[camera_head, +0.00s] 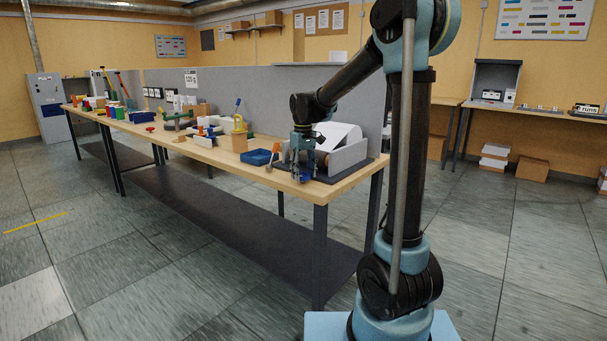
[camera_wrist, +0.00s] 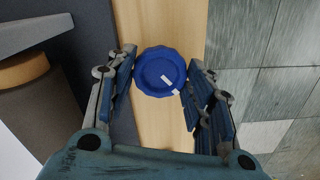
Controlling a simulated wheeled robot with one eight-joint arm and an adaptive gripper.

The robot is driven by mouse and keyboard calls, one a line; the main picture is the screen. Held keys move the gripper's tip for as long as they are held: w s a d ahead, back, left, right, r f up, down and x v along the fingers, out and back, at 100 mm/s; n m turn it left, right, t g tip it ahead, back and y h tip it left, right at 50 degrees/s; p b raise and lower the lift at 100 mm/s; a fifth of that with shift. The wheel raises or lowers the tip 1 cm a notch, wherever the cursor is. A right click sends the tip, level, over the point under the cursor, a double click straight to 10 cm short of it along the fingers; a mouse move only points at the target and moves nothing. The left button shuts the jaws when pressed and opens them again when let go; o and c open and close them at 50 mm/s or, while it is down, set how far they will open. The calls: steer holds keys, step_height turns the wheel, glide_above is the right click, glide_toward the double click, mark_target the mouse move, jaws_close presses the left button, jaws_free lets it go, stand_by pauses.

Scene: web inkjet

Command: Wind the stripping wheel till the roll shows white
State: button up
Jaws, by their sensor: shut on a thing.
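A blue scalloped wheel (camera_wrist: 158,66) with a white mark on it sits between the fingers of my gripper (camera_wrist: 160,92) in the wrist view. The fingers flank the wheel left and right and are shut on it. In the head view my gripper (camera_head: 304,176) points down at the front edge of the bench's near end, and the wheel is mostly hidden behind the fingers. A brown roll (camera_wrist: 42,115) lies left of the gripper in the wrist view. The grey stand (camera_head: 347,156) holds it, with a white sheet (camera_head: 340,134) behind. The roll's visible surface is brown, not white.
The wooden bench (camera_head: 215,152) runs away to the left. A blue tray (camera_head: 256,157), an orange-handled tool (camera_head: 273,155) and a wooden block (camera_head: 239,142) stand left of my gripper. A grey partition (camera_head: 262,95) stands behind. The floor in front is clear.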

mark_target(304, 174)
steer(key=o, duration=1.1)
steer(key=shift+c, duration=0.2)
steer(key=shift+r, duration=0.15)
step_height(304, 174, up, 12)
steer(key=shift+f, duration=0.2)
steer(key=s+d+f+m+t, duration=0.1)
steer(key=s+d+f+m, duration=0.1)
steer(key=s+d+f, duration=0.35)
steer(key=s+d+f+m, duration=0.1)
steer(key=s+d+f, duration=0.2)
steer(key=s+d, duration=0.6)
steer(key=s+d+f+m+t, duration=0.15)
steer(key=s+d+f, duration=0.25)
steer(key=s, duration=0.6)
steer(key=s+d+f+m, duration=0.2)
steer(key=s+f, duration=0.6)
steer(key=f, duration=0.2)
steer(key=shift+d, duration=0.3)
